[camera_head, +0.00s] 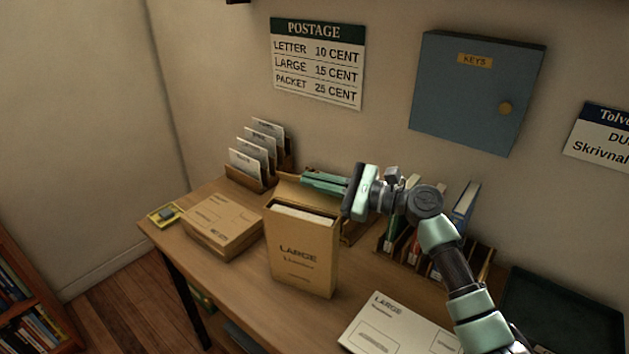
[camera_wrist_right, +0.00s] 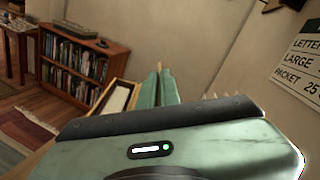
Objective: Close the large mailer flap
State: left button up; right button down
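The large mailer (camera_head: 302,253) is a brown upright box marked LARGE, standing near the front edge of the desk. Its top is open and pale contents (camera_head: 304,216) show inside. Its flap (camera_head: 305,194) stands raised at the back of the opening. My right gripper (camera_head: 306,179) reaches in from the right, with its fingers pointing left just behind or above the flap; contact is unclear. Its two green fingers lie close together with nothing visible between them. In the right wrist view the fingers (camera_wrist_right: 160,73) are beside the open mailer (camera_wrist_right: 116,97). My left gripper is out of view.
Flat brown packets (camera_head: 222,226) lie left of the mailer. A letter rack (camera_head: 258,160) stands behind them. A folder rack (camera_head: 425,245) is under my right arm. A white LARGE envelope (camera_head: 385,325) lies front right, and a dark tray (camera_head: 560,310) beyond.

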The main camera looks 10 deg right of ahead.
jog(key=n, duration=0.1)
jog(key=s+a+n+b, duration=0.1)
jog(key=n, duration=0.1)
jog(key=shift+s+r, duration=0.1)
jog(key=shift+r, duration=0.05)
jog(key=shift+s+a+r+n+b, duration=0.15)
jog(key=shift+s+n+b, duration=0.15)
jog(key=shift+n, duration=0.35)
jog(key=shift+s+a+f+n+b, duration=0.1)
jog(key=shift+s+a+n+b, duration=0.2)
jog(key=shift+n, duration=0.4)
jog(key=shift+s+a+r+n+b, duration=0.15)
jog(key=shift+n+b, duration=0.2)
jog(key=shift+n, duration=0.3)
jog(key=shift+d+f, duration=0.1)
jog(key=c, duration=1.6)
grip_release()
jog(key=shift+c, duration=0.2)
